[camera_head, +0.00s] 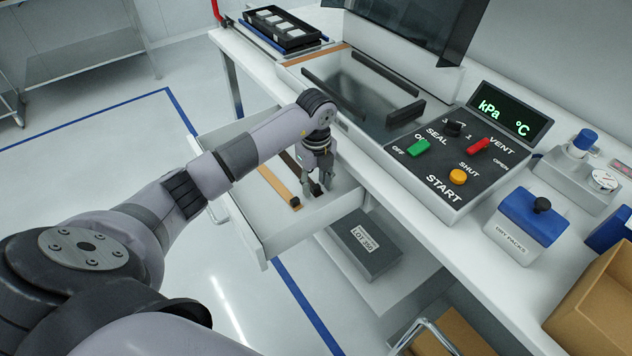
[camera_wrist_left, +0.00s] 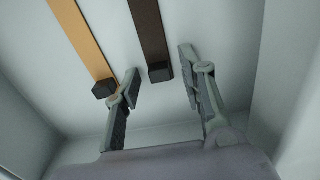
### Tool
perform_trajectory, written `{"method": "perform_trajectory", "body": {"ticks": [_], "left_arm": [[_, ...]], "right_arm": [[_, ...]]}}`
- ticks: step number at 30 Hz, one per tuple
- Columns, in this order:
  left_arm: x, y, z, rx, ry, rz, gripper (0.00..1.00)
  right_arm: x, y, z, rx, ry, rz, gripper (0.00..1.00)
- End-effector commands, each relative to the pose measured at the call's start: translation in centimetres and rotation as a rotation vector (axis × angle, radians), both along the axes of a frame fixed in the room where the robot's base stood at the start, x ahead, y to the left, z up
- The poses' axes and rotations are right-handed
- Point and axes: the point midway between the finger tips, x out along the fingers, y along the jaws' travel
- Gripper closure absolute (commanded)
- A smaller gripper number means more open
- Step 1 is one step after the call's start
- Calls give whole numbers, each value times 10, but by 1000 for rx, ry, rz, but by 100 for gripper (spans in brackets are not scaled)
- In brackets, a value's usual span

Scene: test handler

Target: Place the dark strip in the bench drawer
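The bench drawer (camera_head: 300,226) is pulled open below the worktop. The dark strip (camera_head: 291,162) is in the drawer; its near end partly shows by my left gripper (camera_head: 318,190). In the left wrist view the dark strip (camera_wrist_left: 149,30) runs lengthwise, its black end block between the fingers of my left gripper (camera_wrist_left: 158,66). The fingers are spread, with gaps on both sides of the strip. An orange-tan strip (camera_head: 275,182) with a black end lies to its left, also in the wrist view (camera_wrist_left: 80,38). My right gripper is not in view.
The drawer walls stand close around my left gripper. Above is the worktop with a recessed chamber (camera_head: 352,84) and a switch panel (camera_head: 448,168). A grey lot box (camera_head: 362,244) sits on a shelf below. A blue dry-packs box (camera_head: 528,222) stands at right.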

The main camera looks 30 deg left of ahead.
Motion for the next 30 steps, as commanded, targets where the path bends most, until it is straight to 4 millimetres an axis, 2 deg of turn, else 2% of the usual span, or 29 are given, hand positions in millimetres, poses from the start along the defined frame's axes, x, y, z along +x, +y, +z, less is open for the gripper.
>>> {"method": "perform_trajectory", "body": {"ticks": [5,8,15,21,25,30], "left_arm": [[1,0,8,0,-2,0,62],[1,0,22,0,-4,-1,62],[1,1,74,1,-5,0,62],[1,0,108,0,-2,0,62],[0,0,120,1,0,0,62],[0,0,124,0,0,0,62]], "right_arm": [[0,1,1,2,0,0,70],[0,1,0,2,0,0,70],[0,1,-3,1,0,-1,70],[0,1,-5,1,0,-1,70],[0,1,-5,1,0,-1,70],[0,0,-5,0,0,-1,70]]}}
